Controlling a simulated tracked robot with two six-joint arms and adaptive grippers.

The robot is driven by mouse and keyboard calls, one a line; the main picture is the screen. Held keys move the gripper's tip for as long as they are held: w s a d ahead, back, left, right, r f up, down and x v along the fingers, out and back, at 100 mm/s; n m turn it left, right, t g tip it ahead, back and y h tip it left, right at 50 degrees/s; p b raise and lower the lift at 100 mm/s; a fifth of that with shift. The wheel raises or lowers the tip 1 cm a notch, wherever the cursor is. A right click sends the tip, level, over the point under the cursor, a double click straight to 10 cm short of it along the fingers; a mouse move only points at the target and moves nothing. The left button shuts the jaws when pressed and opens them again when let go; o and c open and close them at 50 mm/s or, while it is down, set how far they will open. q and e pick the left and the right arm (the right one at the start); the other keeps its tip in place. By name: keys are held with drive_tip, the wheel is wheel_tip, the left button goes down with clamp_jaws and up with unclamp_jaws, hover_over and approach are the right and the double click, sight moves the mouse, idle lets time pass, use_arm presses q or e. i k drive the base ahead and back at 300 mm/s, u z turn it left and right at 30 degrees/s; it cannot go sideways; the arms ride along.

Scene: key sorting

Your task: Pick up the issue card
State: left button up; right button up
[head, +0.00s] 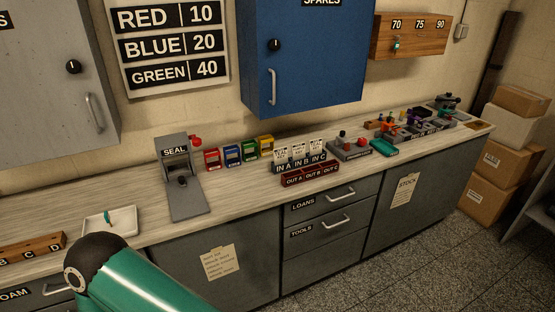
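Small white printed cards (299,152) stand upright behind the labels IN A, IN B and IN C on the counter, near the middle of the head view. Their print is too small to read, so I cannot tell which one, if any, is the issue card. A dark red rack (309,177) labelled OUT A, OUT B, OUT C sits just in front of them. Part of my own teal arm shows at the lower left. Neither gripper is in view, so what they hold is hidden.
A grey SEAL press (181,178) and several coloured boxes (233,156) stand left of the cards. A white tray (109,222) lies further left. A grey block (350,147) and a teal tray (384,147) lie to the right. The blue SPARES cabinet (303,60) hangs above.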

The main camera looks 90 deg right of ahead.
sight(280, 155)
drive_tip(key=k, duration=1.1)
drive_tip(key=z, duration=1.4)
drive_tip(key=i, duration=1)
drive_tip(key=z, duration=0.2)
